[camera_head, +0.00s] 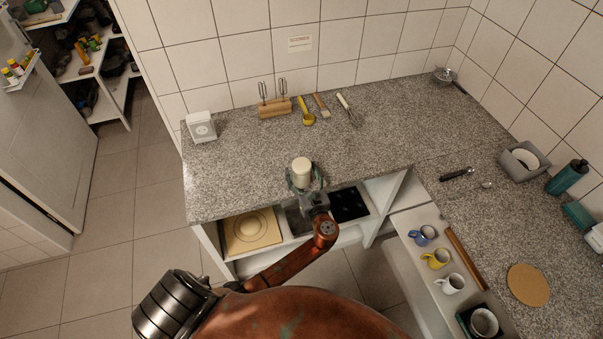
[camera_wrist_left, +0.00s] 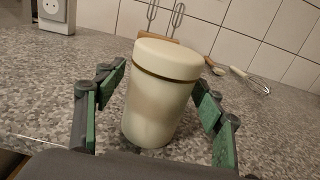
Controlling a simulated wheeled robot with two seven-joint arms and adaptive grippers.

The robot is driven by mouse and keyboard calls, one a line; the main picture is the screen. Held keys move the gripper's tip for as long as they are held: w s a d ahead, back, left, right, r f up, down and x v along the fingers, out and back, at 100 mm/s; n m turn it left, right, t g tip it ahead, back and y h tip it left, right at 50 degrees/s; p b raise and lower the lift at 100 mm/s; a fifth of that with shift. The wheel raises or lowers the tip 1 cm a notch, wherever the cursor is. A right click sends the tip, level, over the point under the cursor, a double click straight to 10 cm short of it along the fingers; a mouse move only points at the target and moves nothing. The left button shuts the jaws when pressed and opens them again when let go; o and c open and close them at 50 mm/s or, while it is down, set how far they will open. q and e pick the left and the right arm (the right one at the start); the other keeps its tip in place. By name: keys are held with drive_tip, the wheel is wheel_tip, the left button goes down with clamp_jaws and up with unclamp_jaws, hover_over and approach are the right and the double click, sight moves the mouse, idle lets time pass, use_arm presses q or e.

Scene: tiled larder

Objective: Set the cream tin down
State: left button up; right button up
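The cream tin (camera_head: 302,168) is a pale cylinder with a cream lid, upright near the front edge of the grey speckled counter (camera_head: 240,180). In the left wrist view the tin (camera_wrist_left: 160,105) stands between the green-padded fingers of my left gripper (camera_wrist_left: 160,95). The fingers are spread, with a visible gap at the left side of the tin; the right fingertip looks close to it. The tin's base appears to be on the counter, though contact is hard to confirm. In the head view my left gripper (camera_head: 304,182) reaches over the counter's front edge around the tin. My right gripper is not in view.
Behind the tin are a wooden block with beaters (camera_head: 275,109), a yellow utensil (camera_head: 306,112), a brush (camera_head: 322,106) and a whisk (camera_head: 351,110). A white box (camera_head: 201,127) stands at the left. Several mugs line the right; counter around the tin is clear.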

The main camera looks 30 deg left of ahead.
use_arm(q)
drive_tip(key=c, duration=1.1)
drive_tip(key=shift+c, duration=0.5)
drive_tip(key=shift+r, duration=0.15)
